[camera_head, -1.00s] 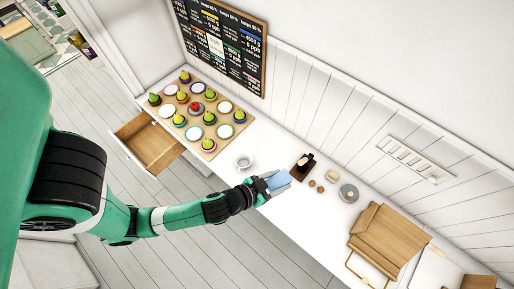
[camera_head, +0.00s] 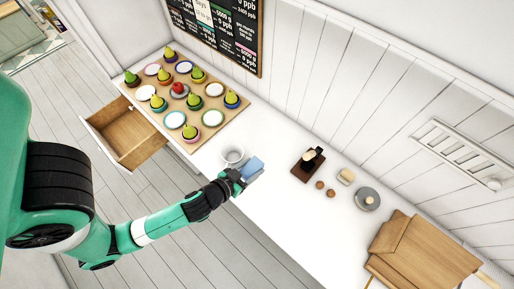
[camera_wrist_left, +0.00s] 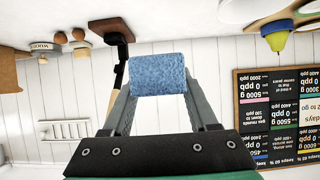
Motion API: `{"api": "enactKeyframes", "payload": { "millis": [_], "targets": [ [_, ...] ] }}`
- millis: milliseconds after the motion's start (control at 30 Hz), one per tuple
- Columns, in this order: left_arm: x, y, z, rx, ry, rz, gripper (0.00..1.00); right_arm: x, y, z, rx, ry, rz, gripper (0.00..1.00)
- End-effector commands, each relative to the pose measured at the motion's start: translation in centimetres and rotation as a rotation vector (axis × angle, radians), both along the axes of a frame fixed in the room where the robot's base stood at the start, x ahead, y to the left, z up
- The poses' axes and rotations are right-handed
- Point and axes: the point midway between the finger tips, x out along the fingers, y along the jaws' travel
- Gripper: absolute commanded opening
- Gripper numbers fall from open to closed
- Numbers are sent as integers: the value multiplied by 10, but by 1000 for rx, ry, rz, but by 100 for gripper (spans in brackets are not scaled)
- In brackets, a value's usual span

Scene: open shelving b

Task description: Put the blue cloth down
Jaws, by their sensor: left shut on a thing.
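The blue cloth (camera_head: 253,166) is at the tip of my left gripper (camera_head: 240,178), over the white counter near the white bowl. In the left wrist view the cloth (camera_wrist_left: 158,73) is a textured blue block pinched between the two fingers of my left gripper (camera_wrist_left: 160,95). The gripper is shut on it. Whether the cloth touches the counter cannot be told. My right gripper is not in view.
A white bowl (camera_head: 232,154) stands just beside the cloth. A wooden board with plates and pears (camera_head: 207,125) is at upper left, above an open drawer (camera_head: 127,135). The counter front (camera_head: 277,205) is clear.

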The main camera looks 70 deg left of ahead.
Motion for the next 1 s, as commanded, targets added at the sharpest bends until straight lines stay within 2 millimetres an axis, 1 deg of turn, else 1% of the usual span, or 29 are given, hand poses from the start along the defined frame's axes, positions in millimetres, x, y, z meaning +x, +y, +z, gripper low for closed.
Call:
{"api": "enactKeyframes", "payload": {
  "millis": [67,133,300,333,400,500,600,767,833,900,1000],
  "targets": [
    [11,14,-4,-1,-5,13,5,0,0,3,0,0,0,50],
    [26,27,-13,-1,-6,14,5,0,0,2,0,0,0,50],
    [63,61,-37,0,-7,10,5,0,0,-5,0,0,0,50],
    [67,63,-49,0,-4,7,5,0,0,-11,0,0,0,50],
    [76,72,-66,0,-3,5,5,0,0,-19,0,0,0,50],
    [87,81,-82,1,-3,5,5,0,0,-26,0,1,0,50],
    [92,85,-88,1,-4,2,5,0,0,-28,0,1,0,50],
    [94,87,-91,1,-3,1,5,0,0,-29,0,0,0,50],
    [98,90,-101,0,-2,3,5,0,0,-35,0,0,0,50],
    [97,89,-116,1,-1,2,5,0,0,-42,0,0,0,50],
    [97,89,-126,1,-2,1,5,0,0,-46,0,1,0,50]
  ]
}}
